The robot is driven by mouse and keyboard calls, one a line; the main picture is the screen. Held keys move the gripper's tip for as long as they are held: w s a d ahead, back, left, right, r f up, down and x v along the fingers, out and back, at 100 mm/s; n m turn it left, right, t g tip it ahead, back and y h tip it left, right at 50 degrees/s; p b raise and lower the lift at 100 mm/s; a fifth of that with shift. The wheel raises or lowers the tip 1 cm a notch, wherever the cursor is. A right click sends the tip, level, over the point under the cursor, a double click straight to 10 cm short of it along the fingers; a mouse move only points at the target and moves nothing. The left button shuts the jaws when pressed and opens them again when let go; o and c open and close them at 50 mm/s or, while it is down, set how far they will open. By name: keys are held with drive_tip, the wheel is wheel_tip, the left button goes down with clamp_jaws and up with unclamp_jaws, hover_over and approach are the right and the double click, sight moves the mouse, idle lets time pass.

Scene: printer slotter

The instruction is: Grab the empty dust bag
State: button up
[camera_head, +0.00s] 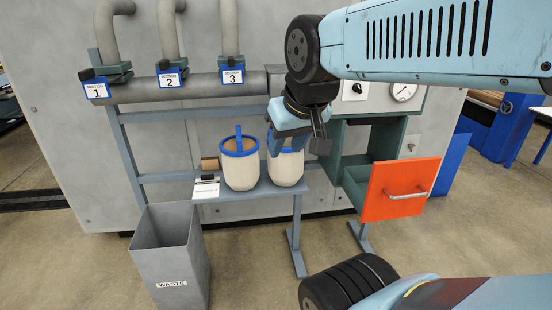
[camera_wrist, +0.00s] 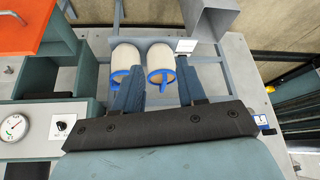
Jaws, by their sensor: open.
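Two cream dust bags with blue rims and blue handles stand side by side on a grey-blue shelf (camera_head: 215,194). The left bag (camera_head: 240,174) shows a brown top inside its rim. The right bag (camera_head: 286,171) is partly hidden behind my gripper (camera_head: 298,143), so I cannot tell whether it is empty. In the wrist view, which is turned around, the bags (camera_wrist: 127,57) (camera_wrist: 160,58) show beyond my gripper (camera_wrist: 158,88). Its fingers are apart with nothing between them, and no clear contact with a bag shows.
A grey waste bin (camera_head: 172,262) stands on the floor at left front. An open orange drawer (camera_head: 402,188) juts out at right. Pipes with section signs (camera_head: 169,80) run above.

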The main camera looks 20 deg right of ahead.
drive_tip(key=w+d+f+t+h, duration=0.1)
drive_tip(key=w+d+f+t, duration=0.2)
drive_tip(key=w, duration=0.5)
drive_tip(key=w+d+f+m+t+h, duration=0.1)
drive_tip(key=w+d+f, duration=0.3)
drive_tip(key=w, duration=0.5)
drive_tip(key=w+d+f+t+h, duration=0.1)
drive_tip(key=w+d+f, duration=0.1)
drive_tip(key=w+d, duration=0.5)
drive_tip(key=w+d+f+m+t+h, duration=0.1)
drive_tip(key=w+d+f+t, duration=0.15)
drive_tip(key=d+f, duration=0.45)
drive_tip(key=w+d+f+m+t+h, duration=0.1)
drive_tip(key=w+d+f+t, duration=0.1)
drive_tip(key=d+f+t, duration=0.45)
drive_tip(key=w, duration=0.4)
drive_tip(key=w+d+f+g, duration=0.1)
drive_tip(key=w, duration=0.3)
drive_tip(key=w+d+g, duration=0.1)
drive_tip(key=w, duration=0.3)
drive_tip(key=shift+w+d+f, duration=0.2)
drive_tip(key=shift+w+f, duration=0.2)
drive_tip(key=shift+c, duration=0.2)
clamp_jaws()
